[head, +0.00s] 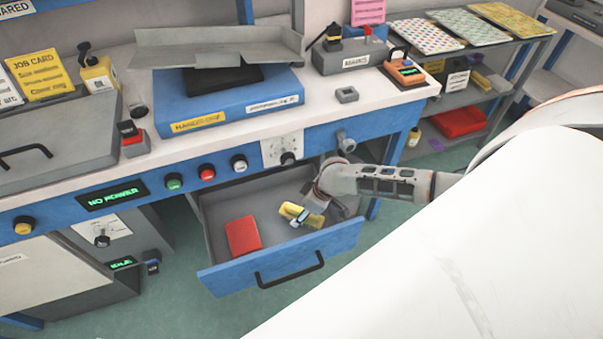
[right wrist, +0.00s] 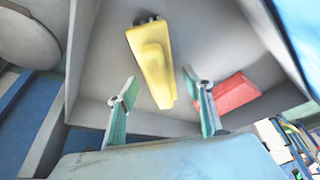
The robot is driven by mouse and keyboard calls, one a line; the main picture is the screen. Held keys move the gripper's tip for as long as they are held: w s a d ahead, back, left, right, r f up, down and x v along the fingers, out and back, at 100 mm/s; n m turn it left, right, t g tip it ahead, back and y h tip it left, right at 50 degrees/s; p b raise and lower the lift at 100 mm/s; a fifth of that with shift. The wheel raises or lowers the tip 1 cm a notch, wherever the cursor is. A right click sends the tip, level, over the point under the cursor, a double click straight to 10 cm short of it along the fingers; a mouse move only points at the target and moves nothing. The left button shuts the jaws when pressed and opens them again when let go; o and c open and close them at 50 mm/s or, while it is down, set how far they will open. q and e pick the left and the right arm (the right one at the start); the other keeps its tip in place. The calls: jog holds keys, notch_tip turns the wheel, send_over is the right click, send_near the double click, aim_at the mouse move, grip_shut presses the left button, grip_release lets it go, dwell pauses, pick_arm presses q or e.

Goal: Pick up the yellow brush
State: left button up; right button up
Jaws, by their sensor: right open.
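The yellow brush (head: 291,211) lies in the open drawer, right of its middle. In the right wrist view the brush (right wrist: 150,55) points down between my fingers, with its dark end away from me. My right gripper (head: 309,215) reaches into the drawer from the right, close to the brush and covering part of it. In the wrist view the right gripper (right wrist: 161,85) is open, one finger on each side of the brush's near end, with gaps at both sides. My left gripper is not in view.
A red block-like item (head: 243,236) lies in the drawer, left of the brush; it also shows in the wrist view (right wrist: 236,92). The drawer (head: 222,281) has raised walls and a blue front. The workbench (head: 340,105) stands over its back. The drawer floor's back left is clear.

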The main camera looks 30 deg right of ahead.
jog(key=c, duration=1.4)
jog(key=shift+r, duration=0.1)
notch_tip(320, 180, up, 10)
jog(key=p, duration=0.3)
jog(key=w+a+r+m, duration=0.15)
jog(key=a+r, duration=0.45)
jog(key=r, duration=0.7)
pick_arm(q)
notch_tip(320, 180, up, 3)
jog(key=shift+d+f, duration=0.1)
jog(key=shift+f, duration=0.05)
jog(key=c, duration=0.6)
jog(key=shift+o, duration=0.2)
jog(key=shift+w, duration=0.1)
pick_arm(e)
jog(key=s+r+m, duration=0.1)
jog(key=r, duration=0.4)
jog(key=s+r+m+h, duration=0.1)
jog(key=s+r+m, duration=0.1)
jog(key=r, duration=0.3)
jog(key=s+a+r+m+h, duration=0.1)
jog(key=s+r, duration=0.1)
jog(key=r, duration=0.3)
jog(key=shift+s+a+r+m+t, duration=0.1)
jog(key=shift+s+r+m+t, duration=0.1)
jog(key=shift+r+m+t, duration=0.2)
